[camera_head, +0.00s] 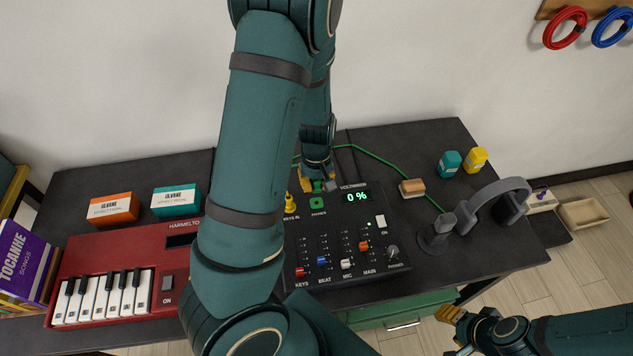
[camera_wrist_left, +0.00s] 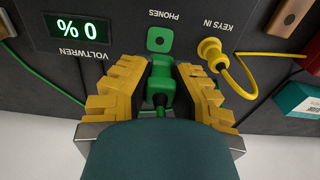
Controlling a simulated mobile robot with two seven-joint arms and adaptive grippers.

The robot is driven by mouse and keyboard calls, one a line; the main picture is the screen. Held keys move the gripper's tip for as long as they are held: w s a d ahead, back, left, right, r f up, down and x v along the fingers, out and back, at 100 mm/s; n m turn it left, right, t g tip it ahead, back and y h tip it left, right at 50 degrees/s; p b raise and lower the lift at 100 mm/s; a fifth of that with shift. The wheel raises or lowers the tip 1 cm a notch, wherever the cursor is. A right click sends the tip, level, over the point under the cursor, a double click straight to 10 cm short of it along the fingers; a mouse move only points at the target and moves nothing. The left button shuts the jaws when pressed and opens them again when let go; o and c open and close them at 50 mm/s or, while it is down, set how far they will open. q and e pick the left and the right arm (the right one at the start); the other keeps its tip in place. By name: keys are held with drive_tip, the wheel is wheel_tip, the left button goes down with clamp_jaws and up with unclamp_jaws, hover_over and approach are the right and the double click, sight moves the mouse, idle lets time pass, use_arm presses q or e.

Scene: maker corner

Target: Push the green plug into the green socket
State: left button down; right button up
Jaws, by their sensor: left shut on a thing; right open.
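The green plug (camera_wrist_left: 161,88) is between the yellow fingers of my left gripper (camera_wrist_left: 160,82), which is shut on it. In the left wrist view the plug's front end points at the green socket (camera_wrist_left: 160,40), marked PHONES, and sits right by its edge; the socket's hole still shows. In the head view the socket (camera_head: 316,202) is at the mixer's back edge, with my left gripper (camera_head: 316,178) just behind it; the plug is hard to make out there. My right gripper (camera_head: 454,332) is open and empty at the lower right, off the table's front edge.
The black mixer (camera_head: 345,262) has a display (camera_head: 356,197) reading 0 %. A yellow plug (camera_head: 290,203) sits in KEYS IN beside the green socket. A green cable (camera_head: 375,157) runs over the table past a wooden block (camera_head: 412,188) towards headphones on a stand (camera_head: 438,233).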

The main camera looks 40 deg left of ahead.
sight(317, 203)
use_arm(q)
drive_tip(key=shift+f+b, duration=1.3)
drive_tip(key=shift+f, duration=0.2)
drive_tip(key=shift+f+b, duration=1.15)
drive_tip(key=shift+f, duration=0.05)
drive_tip(key=shift+p, duration=0.45)
drive_tip(key=shift+f+b, duration=0.5)
drive_tip(key=shift+f, duration=0.1)
idle(0.4)
drive_tip(key=c, duration=0.9)
unclamp_jaws()
drive_tip(key=shift+c, duration=0.2)
drive_tip(key=shift+r, duration=0.1)
wheel_tip(317, 203, up, 12)
drive_tip(key=shift+f, duration=0.1)
